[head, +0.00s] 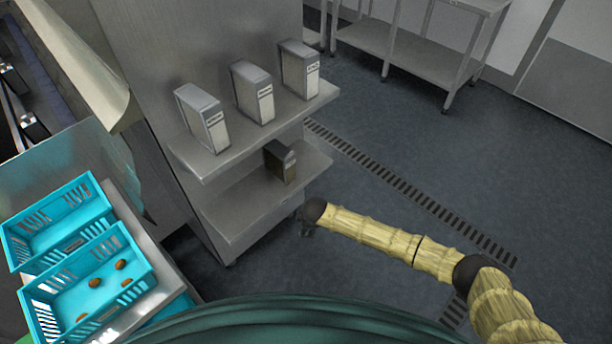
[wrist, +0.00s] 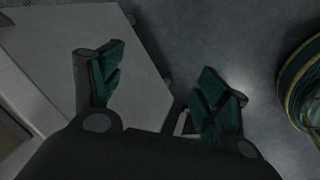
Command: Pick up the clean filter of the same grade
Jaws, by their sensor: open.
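Three pale grey box-shaped filters stand upright on the upper steel shelf: a left one (head: 203,118), a middle one (head: 253,92) and a right one (head: 299,70). Each has a label on its narrow face, too small to read. A darker, brownish filter (head: 281,161) stands on the lower shelf (head: 240,210). In the wrist view my gripper (wrist: 160,95) is open and empty, its two green-padded fingers apart above a grey surface and the floor. In the head view my arm reaches in from the lower right and ends near the lower shelf's right side; the fingers there are not clear.
Two turquoise crates, a rear one (head: 60,262) and a front one (head: 45,318) with several brown dates, stand at the left on a steel surface. A steel table (head: 400,50) stands at the back. The dark floor (head: 430,140) right of the shelves is free, with a drain grating crossing it.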

